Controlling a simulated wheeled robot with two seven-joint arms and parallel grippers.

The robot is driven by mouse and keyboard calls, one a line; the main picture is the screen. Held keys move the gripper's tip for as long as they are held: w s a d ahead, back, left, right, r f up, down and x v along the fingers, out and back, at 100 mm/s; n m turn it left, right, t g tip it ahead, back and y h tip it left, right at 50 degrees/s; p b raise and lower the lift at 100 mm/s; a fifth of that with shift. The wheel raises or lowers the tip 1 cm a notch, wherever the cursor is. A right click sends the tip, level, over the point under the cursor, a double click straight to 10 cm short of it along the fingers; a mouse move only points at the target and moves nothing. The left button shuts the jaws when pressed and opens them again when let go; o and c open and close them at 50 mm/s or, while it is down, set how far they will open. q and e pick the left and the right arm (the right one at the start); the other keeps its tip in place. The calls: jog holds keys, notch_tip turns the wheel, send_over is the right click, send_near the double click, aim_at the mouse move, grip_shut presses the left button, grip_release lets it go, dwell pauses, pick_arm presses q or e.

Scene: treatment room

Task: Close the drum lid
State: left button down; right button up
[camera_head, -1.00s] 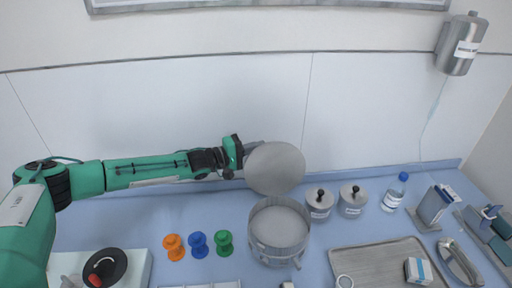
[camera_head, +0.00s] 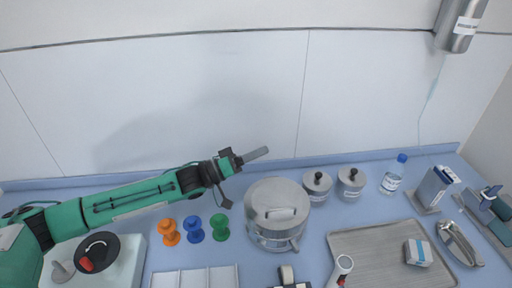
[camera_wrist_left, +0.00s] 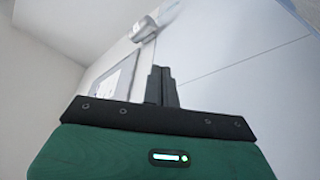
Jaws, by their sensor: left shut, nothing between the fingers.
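The metal drum (camera_head: 274,238) stands on the blue counter in the middle of the head view. Its round grey lid (camera_head: 277,203) now lies flat over the top of the drum, with a bar handle facing up. My left gripper (camera_head: 256,154) is above and behind the drum, a little to the left, apart from the lid. Its fingers are together and empty. In the left wrist view the shut fingers (camera_wrist_left: 161,86) point toward the wall, and the drum is out of that view. My right gripper is not clearly in view.
Two small lidded metal jars (camera_head: 317,187) and a water bottle (camera_head: 393,176) stand right of the drum. A ribbed metal tray (camera_head: 375,255) lies at front right. Orange, blue and green spools (camera_head: 194,229) stand to the left. A white divided tray (camera_head: 195,279) lies in front.

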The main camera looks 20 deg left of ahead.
pick_arm(q)
jog(key=shift+s+d+f+m+g+h+b, duration=0.15)
jog(key=shift+s+d+f+m+b, duration=0.15)
jog(key=shift+s+m, duration=0.3)
jog(key=shift+s+d+f+m+g+h+b, duration=0.15)
jog(key=shift+s+d+f+m+b, duration=0.1)
jog(key=shift+s+m, duration=0.3)
pick_arm(e)
jog(key=shift+d+f, duration=0.1)
jog(key=shift+f, duration=0.7)
jog(key=shift+d, duration=0.15)
jog(key=shift+r, duration=0.1)
